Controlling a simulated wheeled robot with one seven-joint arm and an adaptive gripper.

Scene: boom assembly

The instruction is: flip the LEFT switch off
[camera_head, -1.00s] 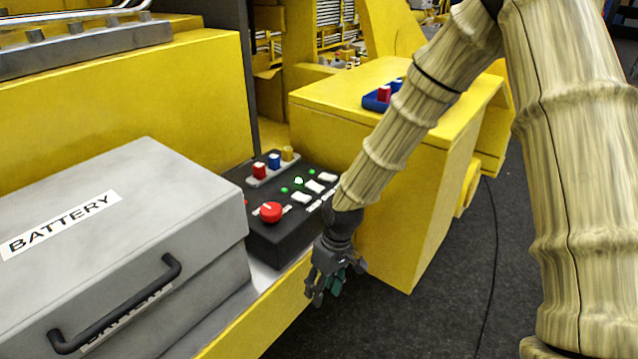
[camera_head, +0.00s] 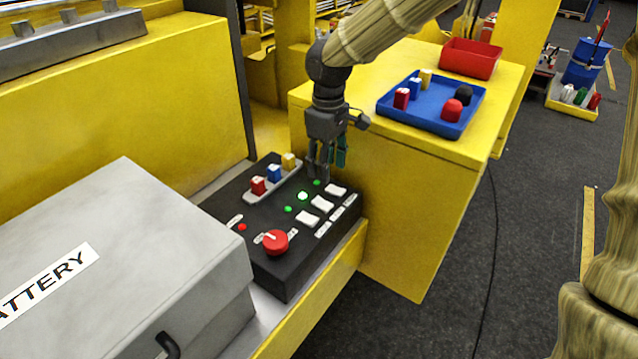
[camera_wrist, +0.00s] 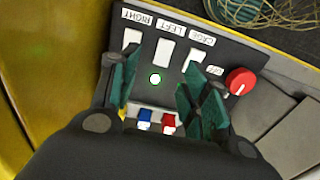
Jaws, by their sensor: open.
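A black control panel (camera_head: 258,212) has three white switches in a row with labels. The LEFT switch (camera_head: 322,204) is the middle one, and its label reads LEFT in the wrist view (camera_wrist: 165,53). The middle indicator light (camera_head: 302,196) beside it glows bright; it also shows in the wrist view (camera_wrist: 155,79). The RIGHT switch (camera_wrist: 132,38) is next to it. My gripper (camera_head: 327,168) is open and empty, above the far end of the panel. In the wrist view, my two green-padded fingers (camera_wrist: 163,95) straddle the lit indicator. Whether they touch anything cannot be told.
A red knob (camera_head: 275,242) stands at the panel's near end. Red, blue and yellow blocks (camera_head: 274,174) stand in a row at the back. The grey battery box (camera_head: 130,230) is to the left. A blue tray (camera_head: 425,117) and red tray (camera_head: 478,57) sit on the yellow box.

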